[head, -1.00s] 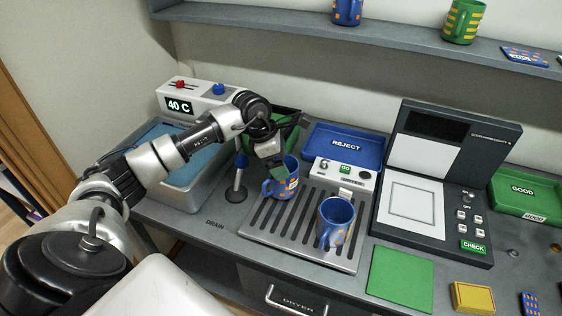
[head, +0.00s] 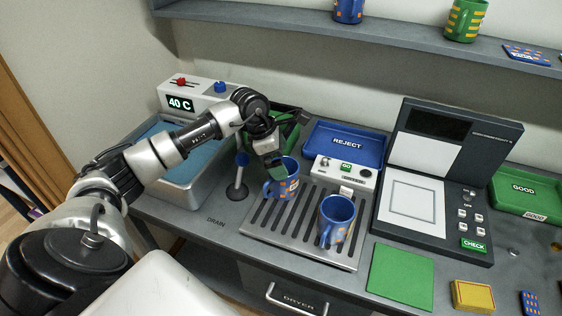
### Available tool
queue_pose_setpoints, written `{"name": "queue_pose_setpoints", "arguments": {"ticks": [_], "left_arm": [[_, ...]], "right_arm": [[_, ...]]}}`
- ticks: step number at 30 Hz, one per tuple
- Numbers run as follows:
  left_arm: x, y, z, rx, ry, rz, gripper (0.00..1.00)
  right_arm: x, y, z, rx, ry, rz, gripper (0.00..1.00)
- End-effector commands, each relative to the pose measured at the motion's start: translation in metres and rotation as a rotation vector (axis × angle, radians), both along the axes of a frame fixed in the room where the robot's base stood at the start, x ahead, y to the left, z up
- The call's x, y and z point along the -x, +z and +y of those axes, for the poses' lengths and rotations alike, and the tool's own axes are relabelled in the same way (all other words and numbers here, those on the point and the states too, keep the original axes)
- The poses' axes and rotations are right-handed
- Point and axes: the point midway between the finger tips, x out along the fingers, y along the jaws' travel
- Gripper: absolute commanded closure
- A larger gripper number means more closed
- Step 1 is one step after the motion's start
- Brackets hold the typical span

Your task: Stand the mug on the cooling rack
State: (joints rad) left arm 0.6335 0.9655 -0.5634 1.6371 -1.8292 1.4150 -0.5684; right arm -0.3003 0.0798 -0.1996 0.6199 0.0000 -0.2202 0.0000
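Two blue mugs with orange marks stand upright on the slotted metal rack (head: 290,238). One mug (head: 285,186) is at the rack's back left, its handle to the left. The other mug (head: 336,222) is at the rack's front right. My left gripper (head: 276,166) is at the rim of the back left mug, with its fingers pointing down at the mug's far side. Whether the fingers are closed on the wall is hard to see. My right gripper is not in view.
A water bath (head: 178,187) with a "40 C" display stands on the left. A blue REJECT tray (head: 345,145) and a small GO box (head: 343,172) are behind the rack. A dark check station (head: 420,215) is on the right. A green mat (head: 400,278) lies in front.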

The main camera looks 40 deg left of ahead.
Motion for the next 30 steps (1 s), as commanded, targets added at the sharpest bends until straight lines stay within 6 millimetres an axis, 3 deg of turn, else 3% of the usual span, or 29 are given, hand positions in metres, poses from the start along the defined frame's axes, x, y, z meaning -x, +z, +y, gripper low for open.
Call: {"name": "queue_pose_setpoints", "arguments": {"ticks": [9,15,30], "left_arm": [[0.015,0.062,0.022,-0.004,0.002,-0.003,0.0],[0.022,0.088,0.031,-0.002,0.001,-0.002,0.0],[0.024,0.096,0.033,-0.002,0.0,0.001,0.0]], "right_arm": [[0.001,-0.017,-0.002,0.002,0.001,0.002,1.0],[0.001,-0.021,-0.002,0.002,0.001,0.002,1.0],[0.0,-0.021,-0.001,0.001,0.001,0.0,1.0]]}}
